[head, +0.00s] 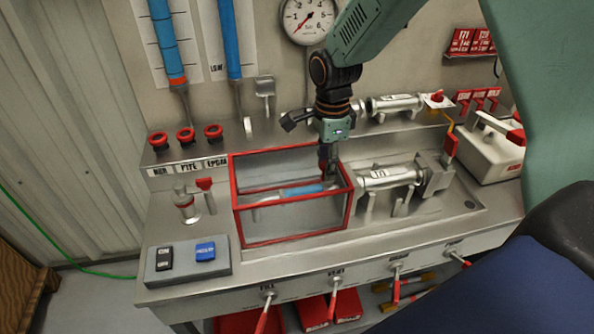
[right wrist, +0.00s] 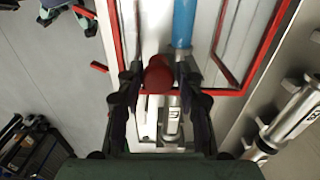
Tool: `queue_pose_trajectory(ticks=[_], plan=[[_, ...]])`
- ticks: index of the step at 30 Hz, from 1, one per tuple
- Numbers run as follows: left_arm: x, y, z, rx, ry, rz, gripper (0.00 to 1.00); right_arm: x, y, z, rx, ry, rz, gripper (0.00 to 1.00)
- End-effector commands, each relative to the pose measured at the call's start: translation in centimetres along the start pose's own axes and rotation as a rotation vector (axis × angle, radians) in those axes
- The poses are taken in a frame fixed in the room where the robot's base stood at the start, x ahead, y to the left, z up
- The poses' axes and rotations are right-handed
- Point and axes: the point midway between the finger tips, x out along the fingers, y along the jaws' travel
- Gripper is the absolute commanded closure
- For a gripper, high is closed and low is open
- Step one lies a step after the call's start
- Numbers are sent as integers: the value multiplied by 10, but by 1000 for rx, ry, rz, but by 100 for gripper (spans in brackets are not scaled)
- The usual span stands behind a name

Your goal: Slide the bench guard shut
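The bench guard (head: 292,238) is a clear box with a red frame on the metal bench, around a blue cylinder (head: 302,189). Its red edge also shows in the right wrist view (right wrist: 228,92). My right gripper (head: 328,171) points down at the guard's right end. In the right wrist view, its two dark fingers (right wrist: 158,80) stand close on both sides of a red knob (right wrist: 158,70) at the guard's edge and appear to be shut on it. The contact is partly hidden. My left gripper is not in view.
A metal cylinder fixture (head: 385,177) stands right of the guard. A control box (head: 187,262) with black and blue buttons is at the front left. Red-handled levers (head: 264,318) line the bench front. A white case (head: 492,150) stands at the right.

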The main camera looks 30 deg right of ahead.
Motion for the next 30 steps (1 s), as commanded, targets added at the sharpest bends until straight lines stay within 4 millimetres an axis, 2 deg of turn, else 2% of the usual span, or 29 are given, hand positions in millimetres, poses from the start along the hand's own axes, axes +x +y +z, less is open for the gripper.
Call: queue_pose_trajectory(ticks=[1,7,14,30], plan=[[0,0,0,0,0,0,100,0,0,0,0,0,0,71],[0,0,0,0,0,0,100,0,0,0,0,0,-1,86],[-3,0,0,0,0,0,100,-2,0,-3,1,-1,-1,87],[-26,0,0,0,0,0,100,-3,-1,-33,0,-1,-4,87]])
